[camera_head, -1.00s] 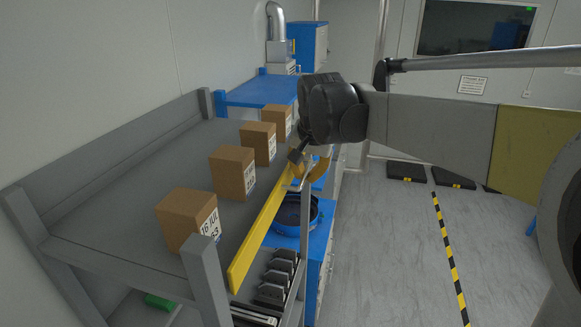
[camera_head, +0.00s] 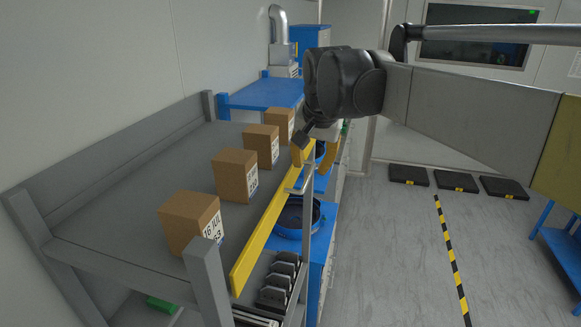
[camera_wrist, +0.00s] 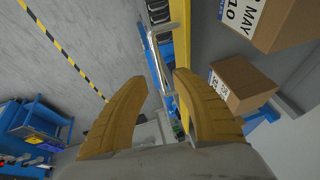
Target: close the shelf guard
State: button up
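The shelf guard is a long yellow bar (camera_head: 262,235) along the open right side of the grey shelf (camera_head: 110,220). Its far end is partly hidden behind my gripper. My gripper (camera_head: 315,155) is at the far end of the bar, its yellow fingers pointing down. In the wrist view my gripper (camera_wrist: 161,80) is open, with a clear gap between the fingertips. The yellow bar (camera_wrist: 180,25) there runs down toward the right fingertip, which partly covers it. A metal rail (camera_wrist: 153,48) shows toward the gap. I cannot tell whether a finger touches the bar.
Several cardboard boxes (camera_head: 189,221) stand in a row on the shelf beside the bar. Below are a blue round container (camera_head: 296,218) and black parts (camera_head: 277,285). A blue table (camera_head: 262,95) stands behind.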

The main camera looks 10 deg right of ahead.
jog(key=v, duration=0.6)
jog(key=shift+s, duration=0.15)
jog(key=s+f+n+t+b, duration=0.2)
jog(key=s+f+n, duration=0.4)
jog(key=s+f, duration=1.45)
notch_tip(320, 180, down, 41)
jog(key=b, duration=4)
jog(key=shift+a+y+b, duration=0.3)
jog(key=shift+a+b, duration=0.1)
jog(key=shift+a, duration=0.05)
